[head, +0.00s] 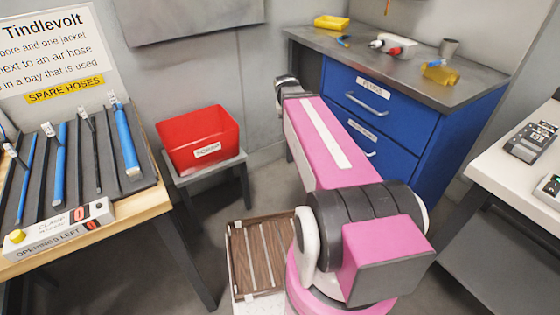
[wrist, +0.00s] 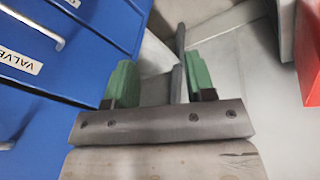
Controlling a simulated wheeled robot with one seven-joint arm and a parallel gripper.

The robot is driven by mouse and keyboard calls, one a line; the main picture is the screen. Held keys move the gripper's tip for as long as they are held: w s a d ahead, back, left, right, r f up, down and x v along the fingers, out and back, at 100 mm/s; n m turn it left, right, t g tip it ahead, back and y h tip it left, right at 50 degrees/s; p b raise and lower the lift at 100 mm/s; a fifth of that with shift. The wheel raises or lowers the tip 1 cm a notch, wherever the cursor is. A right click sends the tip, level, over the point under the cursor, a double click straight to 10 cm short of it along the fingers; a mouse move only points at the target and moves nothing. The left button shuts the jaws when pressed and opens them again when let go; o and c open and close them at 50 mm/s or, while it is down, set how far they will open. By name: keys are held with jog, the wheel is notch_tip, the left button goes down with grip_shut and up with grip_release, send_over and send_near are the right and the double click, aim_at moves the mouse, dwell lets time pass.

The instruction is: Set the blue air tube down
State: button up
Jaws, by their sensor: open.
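Several blue air tubes lie in the dark rack on the wooden bench at the left in the head view: a thick one (head: 127,143), a medium one (head: 59,165) and a thin one (head: 26,180). I cannot tell which one the task means. My gripper (wrist: 160,82) shows in the wrist view with its two green fingers apart and no tube between them.
A red bin (head: 200,138) stands on a small grey stool (head: 222,168). A control box (head: 62,228) sits at the bench's front. A white table (head: 500,160) is at the right.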

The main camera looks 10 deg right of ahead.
jog(key=s+a+f+n+g+y, duration=0.1)
jog(key=s+a+f+n+y, duration=0.1)
jog(key=s+a+f, duration=0.5)
jog(key=s+f, duration=0.4)
jog(key=shift+s+a+g, duration=0.2)
jog(key=shift+g, duration=0.2)
jog(key=shift+o, duration=0.3)
